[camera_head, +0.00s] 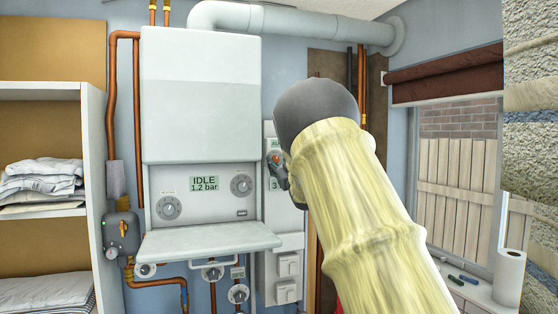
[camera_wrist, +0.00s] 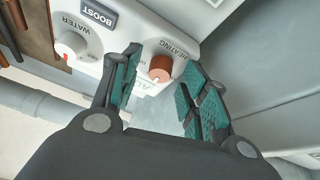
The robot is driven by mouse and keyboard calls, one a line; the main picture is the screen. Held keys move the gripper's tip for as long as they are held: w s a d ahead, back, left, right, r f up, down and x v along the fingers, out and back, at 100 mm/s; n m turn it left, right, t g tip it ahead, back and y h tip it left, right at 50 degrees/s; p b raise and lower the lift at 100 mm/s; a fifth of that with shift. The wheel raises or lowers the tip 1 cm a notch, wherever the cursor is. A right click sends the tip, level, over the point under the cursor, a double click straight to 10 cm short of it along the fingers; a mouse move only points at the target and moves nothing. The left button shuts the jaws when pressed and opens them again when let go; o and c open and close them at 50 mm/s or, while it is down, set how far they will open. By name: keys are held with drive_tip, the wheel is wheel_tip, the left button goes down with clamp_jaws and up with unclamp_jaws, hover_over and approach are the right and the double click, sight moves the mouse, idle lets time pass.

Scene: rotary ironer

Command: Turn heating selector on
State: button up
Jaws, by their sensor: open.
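The heating selector (camera_wrist: 160,68) is a round copper-coloured knob under the label HEATING on a pale control panel (camera_wrist: 118,42). It has a white part at its lower edge in the wrist view. My gripper (camera_wrist: 163,82) is open, with one teal-padded finger on each side of the knob. I cannot tell whether the pads touch it. In the head view my gripper (camera_head: 281,172) is at the narrow control box (camera_head: 270,215) right of the boiler. My arm hides part of the box.
The boiler (camera_head: 200,95) shows IDLE 1.2 bar, with a fold-out shelf (camera_head: 210,240) below. Switches (camera_head: 288,265) are under the control box.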

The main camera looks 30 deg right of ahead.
drive_tip(key=shift+w, duration=0.1)
drive_tip(key=shift+c, duration=0.4)
clamp_jaws()
drive_tip(key=shift+f+m+h+b, duration=0.1)
drive_tip(key=shift+m+h+b, duration=0.3)
drive_tip(key=shift+m+b, duration=0.35)
drive_tip(key=shift+f+m+h+b, duration=0.15)
drive_tip(key=shift+m+h+b, duration=0.45)
drive_tip(key=shift+m+b, duration=0.6)
drive_tip(key=m+h+b, duration=0.1)
drive_tip(key=m, duration=0.1)
drive_tip(key=m+g+b, duration=0.1)
drive_tip(key=b, duration=0.1)
drive_tip(key=shift+a+m+h, duration=0.2)
drive_tip(key=shift+m+h, duration=0.15)
drive_tip(key=shift+h, duration=0.05)
drive_tip(key=m+g+h+b, duration=0.1)
drive_tip(key=m, duration=0.1)
drive_tip(key=m+h+b, duration=0.1)
drive_tip(key=m+b, duration=0.1)
drive_tip(key=m, duration=0.1)
drive_tip(key=shift+a+r+g, duration=0.1)
drive_tip(key=shift+r+g, duration=0.1)
drive_tip(key=shift+g, duration=0.2)
drive_tip(key=shift+w+a+r+m+g+h+b, duration=0.1)
drive_tip(key=shift+m+g+h+b, duration=0.2)
drive_tip(key=shift+m, duration=0.65)
drive_tip(key=shift+r+m+g+h+b, duration=0.15)
drive_tip(key=shift+m+g+h, duration=0.2)
drive_tip(key=shift+m, duration=0.9)
